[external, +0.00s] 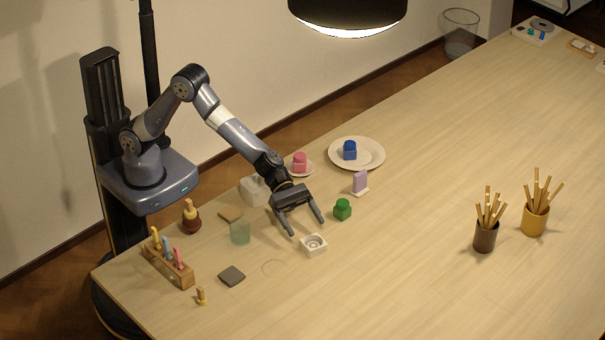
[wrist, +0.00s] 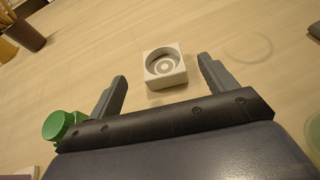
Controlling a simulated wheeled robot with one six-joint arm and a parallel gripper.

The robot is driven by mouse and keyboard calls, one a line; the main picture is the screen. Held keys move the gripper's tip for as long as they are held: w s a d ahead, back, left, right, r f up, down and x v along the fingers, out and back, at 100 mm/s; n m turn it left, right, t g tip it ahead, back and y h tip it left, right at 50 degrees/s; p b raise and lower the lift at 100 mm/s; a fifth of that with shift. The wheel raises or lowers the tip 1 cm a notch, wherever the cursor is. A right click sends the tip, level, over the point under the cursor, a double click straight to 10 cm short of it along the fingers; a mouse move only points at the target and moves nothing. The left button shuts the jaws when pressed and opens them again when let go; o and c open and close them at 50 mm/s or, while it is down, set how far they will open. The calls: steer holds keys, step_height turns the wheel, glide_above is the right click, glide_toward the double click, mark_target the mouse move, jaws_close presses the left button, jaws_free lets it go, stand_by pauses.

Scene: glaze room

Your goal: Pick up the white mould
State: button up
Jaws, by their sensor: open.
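The white mould (external: 313,245) is a small square block with a round ringed hollow in its top. It lies flat on the table, just in front of my gripper (external: 304,229) in the external view. In the wrist view the mould (wrist: 165,68) sits beyond and between the two fingertips of my gripper (wrist: 162,80). The fingers are spread open and empty. They do not appear to touch the mould.
A green pot (external: 342,209) stands close to the right of my gripper. A purple piece (external: 360,182) on a white base is behind it. A greenish glass (external: 240,232) and a grey tile (external: 231,276) lie to the left.

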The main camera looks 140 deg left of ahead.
mark_target(318, 251)
steer(key=shift+f+p+x, duration=0.2)
steer(key=shift+p+x, duration=0.25)
steer(key=shift+x, duration=1.3)
steer(key=shift+f+p+x, duration=0.2)
steer(key=shift+p+x, duration=0.25)
steer(key=shift+x, duration=1.25)
steer(key=shift+s+d, duration=0.1)
steer(key=shift+s, duration=0.1)
steer(key=shift+c, duration=0.6)
steer(key=c, duration=1)
steer(key=shift+o, duration=0.2)
